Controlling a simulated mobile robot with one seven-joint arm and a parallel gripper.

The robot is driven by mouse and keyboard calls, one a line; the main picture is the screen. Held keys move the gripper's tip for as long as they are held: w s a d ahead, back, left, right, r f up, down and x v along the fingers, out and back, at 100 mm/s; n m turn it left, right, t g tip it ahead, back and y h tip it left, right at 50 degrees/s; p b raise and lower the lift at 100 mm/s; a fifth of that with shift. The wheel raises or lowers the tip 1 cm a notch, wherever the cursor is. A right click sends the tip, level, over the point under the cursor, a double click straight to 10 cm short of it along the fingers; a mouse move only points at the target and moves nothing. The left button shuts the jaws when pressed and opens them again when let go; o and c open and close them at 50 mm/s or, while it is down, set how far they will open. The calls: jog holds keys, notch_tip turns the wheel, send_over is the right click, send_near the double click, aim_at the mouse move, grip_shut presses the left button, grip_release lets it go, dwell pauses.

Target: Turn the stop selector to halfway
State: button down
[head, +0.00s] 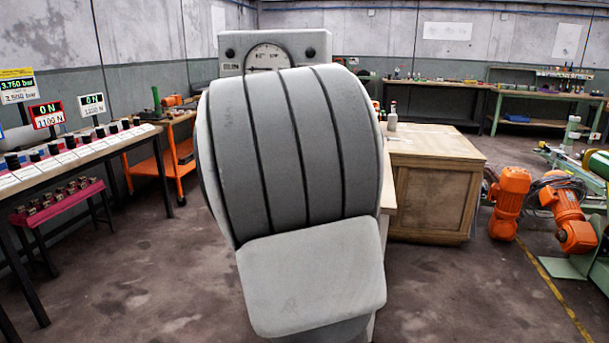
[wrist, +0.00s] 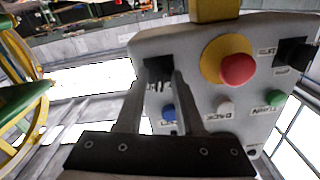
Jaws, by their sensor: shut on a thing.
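A grey control panel (wrist: 200,45) fills the middle and right of the wrist view, tilted in the picture. A black selector (wrist: 158,66) is at its upper left, between the fingertips of my gripper (wrist: 161,76). My gripper is shut on this selector; the fingers hide part of it. A label below it is partly covered, so I cannot read it or tell the selector's angle. A second black selector (wrist: 294,52) is at the panel's right edge, apart from my gripper. My gripper is not visible in the head view.
A red mushroom button (wrist: 238,69) on a yellow base sits between the selectors. Blue (wrist: 168,112), white (wrist: 225,107) and green (wrist: 274,98) buttons lie below. In the head view, my grey arm hides much of a dial-gauge machine (head: 306,42); a wooden cabinet (head: 431,195) stands right.

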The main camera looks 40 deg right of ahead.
jog(key=shift+f+m+b, duration=0.1)
jog(key=shift+m+b, duration=0.95)
jog(key=shift+m, duration=0.45)
jog(key=c, duration=0.9)
grip_release()
jog(key=shift+s+a, duration=0.1)
jog(key=shift+a, duration=0.05)
jog(key=shift+p+v, duration=2.2)
jog(key=shift+v, duration=6.4)
